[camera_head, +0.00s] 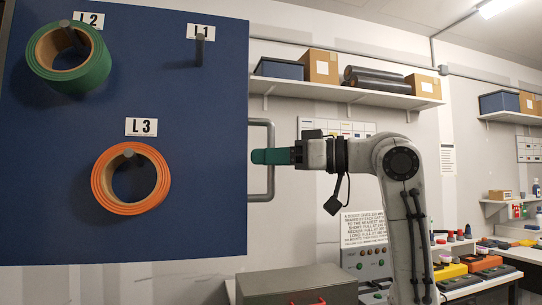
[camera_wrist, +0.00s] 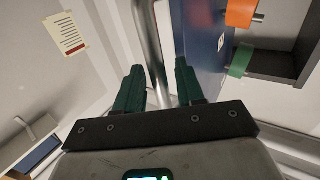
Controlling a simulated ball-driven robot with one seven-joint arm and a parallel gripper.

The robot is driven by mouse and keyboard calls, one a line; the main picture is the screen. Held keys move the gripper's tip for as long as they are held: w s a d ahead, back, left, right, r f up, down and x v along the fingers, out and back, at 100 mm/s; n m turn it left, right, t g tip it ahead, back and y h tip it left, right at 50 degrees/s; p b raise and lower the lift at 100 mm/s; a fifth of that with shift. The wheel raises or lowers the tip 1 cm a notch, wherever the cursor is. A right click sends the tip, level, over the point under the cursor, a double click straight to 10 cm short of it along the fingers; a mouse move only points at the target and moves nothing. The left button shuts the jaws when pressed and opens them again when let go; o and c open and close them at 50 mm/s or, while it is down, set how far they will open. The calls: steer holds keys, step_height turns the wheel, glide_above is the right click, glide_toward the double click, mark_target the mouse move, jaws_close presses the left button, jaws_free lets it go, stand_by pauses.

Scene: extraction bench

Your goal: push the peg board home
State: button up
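The peg board (camera_head: 215,170) is a large blue panel filling the left of the head view; its edge shows in the wrist view (camera_wrist: 205,40). A grey bar handle (camera_head: 270,185) stands off its right edge. My gripper (camera_head: 256,156) reaches in from the right at the handle's middle, its green fingers overlapping the upright bar. In the wrist view the bar (camera_wrist: 150,40) runs between the two open fingers (camera_wrist: 158,68), with a gap visible on each side. A green roll (camera_head: 97,70) hangs on peg L2 and an orange roll (camera_head: 150,200) on L3; peg L1 (camera_head: 199,50) is bare.
A grey metal box (camera_head: 295,285) stands below the handle. A wall shelf (camera_head: 340,94) with boxes and dark rolls runs above my arm. A bench with coloured items (camera_head: 480,280) is at the right. In the wrist view, a dark recess (camera_wrist: 270,65) lies beside the board.

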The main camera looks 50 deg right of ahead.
mark_target(206, 156)
jaws_close()
stand_by(0.5)
steer(key=w+a, duration=0.2)
steer(key=a, duration=0.1)
steer(key=w+a, duration=0.2)
steer(key=a, duration=0.2)
steer(key=w+a, duration=0.3)
steer(key=shift+w+a, duration=0.1)
steer(key=shift+a, duration=0.25)
jaws_free()
steer(key=b+v, duration=0.2)
steer(key=v, duration=0.8)
steer(key=shift+s+d, duration=0.15)
steer(key=shift+s, duration=0.2)
